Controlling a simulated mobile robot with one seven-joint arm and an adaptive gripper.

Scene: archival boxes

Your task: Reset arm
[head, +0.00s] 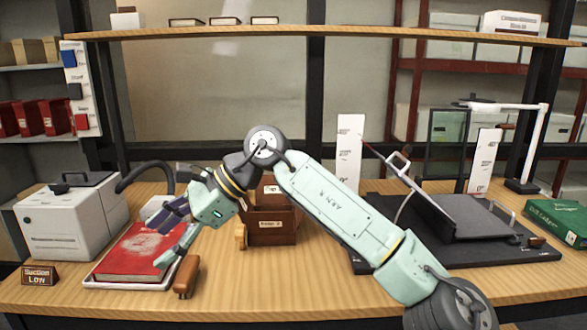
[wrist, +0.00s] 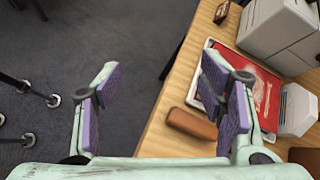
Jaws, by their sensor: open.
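My arm reaches across the wooden table from the lower right in the head view. My gripper (head: 172,228) is above the red book at the left of the table. In the wrist view my gripper (wrist: 163,100) has its purple-padded fingers wide apart with nothing between them. The red book (head: 130,255) has a pale patch on its cover and lies in a white tray (head: 100,283). It also shows in the wrist view (wrist: 262,88), partly hidden by the right finger. A brown rounded block (head: 187,275) lies beside the tray.
A white machine (head: 65,225) and a "Suction Low" sign (head: 40,275) stand at the left. A brown wooden box (head: 272,228) is mid-table. A black stand (head: 465,225) and green box (head: 558,222) are at the right. A shelf (head: 300,32) spans above.

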